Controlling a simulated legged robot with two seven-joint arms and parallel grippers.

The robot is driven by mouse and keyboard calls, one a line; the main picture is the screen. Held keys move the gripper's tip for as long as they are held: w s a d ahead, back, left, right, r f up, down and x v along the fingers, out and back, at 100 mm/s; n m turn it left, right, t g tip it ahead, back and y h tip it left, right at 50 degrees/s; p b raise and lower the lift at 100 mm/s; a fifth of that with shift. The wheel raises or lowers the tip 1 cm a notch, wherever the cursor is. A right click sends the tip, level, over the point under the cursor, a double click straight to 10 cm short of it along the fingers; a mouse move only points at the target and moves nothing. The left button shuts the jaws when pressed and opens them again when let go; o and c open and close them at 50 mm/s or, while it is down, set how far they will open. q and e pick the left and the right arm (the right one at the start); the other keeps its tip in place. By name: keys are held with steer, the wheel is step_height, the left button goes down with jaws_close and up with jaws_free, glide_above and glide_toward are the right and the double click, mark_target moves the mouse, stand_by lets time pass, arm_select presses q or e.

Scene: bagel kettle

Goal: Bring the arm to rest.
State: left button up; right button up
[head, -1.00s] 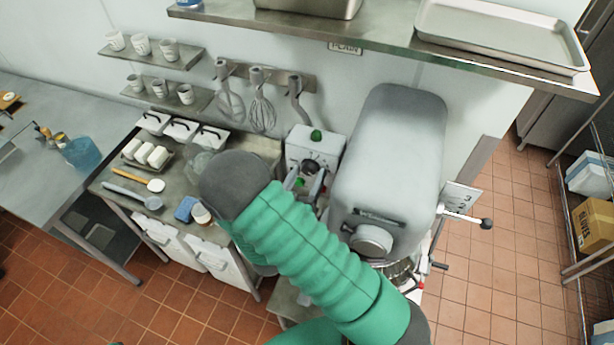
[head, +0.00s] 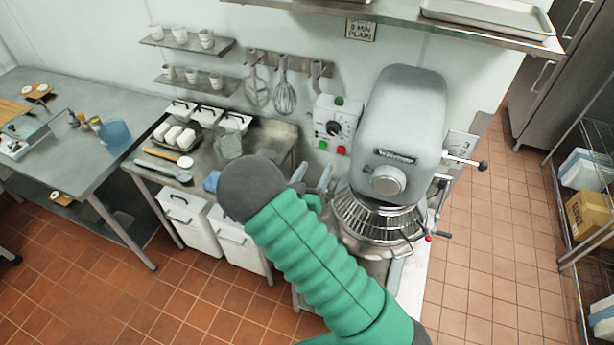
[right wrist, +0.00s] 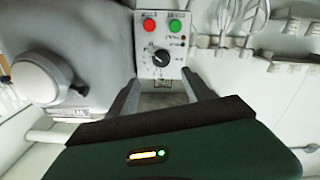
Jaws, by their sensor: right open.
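My right arm, in a green ribbed sleeve, reaches up from the bottom of the head view. My right gripper (head: 312,178) shows partly behind the dark end of that arm, in front of the mixer's left side. In the right wrist view its two fingers (right wrist: 165,88) stand apart with nothing between them. Beyond them is a control box (right wrist: 163,45) with a red button, a green button and a black knob. The control box also shows in the head view (head: 338,120). My left gripper is not in view.
A large grey mixer (head: 402,120) with a wire-guarded bowl (head: 375,222) stands right of the gripper. A steel counter (head: 262,135) with lidded containers and a glass jug (head: 228,143) lies left. Whisks hang on the wall. Open tiled floor (head: 492,230) lies at the right.

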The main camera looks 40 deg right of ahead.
steer(key=w+a+f+n+y+b, duration=0.2)
steer(key=a+f+n+y+b, duration=0.3)
steer(key=a+f+y+b, duration=1.05)
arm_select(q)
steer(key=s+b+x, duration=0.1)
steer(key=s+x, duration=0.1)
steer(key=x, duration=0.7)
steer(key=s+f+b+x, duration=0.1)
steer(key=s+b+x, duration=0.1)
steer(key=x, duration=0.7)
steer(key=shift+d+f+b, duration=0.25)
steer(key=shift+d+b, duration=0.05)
arm_select(e)
steer(key=s+a+f+n+g, duration=0.2)
steer(key=s+a+f+g, duration=0.1)
steer(key=s, duration=0.4)
steer(key=s+a+f+n+g, duration=0.2)
steer(key=s+a+f, duration=0.1)
steer(key=s, duration=0.5)
steer(key=shift+s+a+n+g, duration=0.15)
steer(key=shift+a+n+g, duration=0.2)
steer(key=shift+a, duration=0.25)
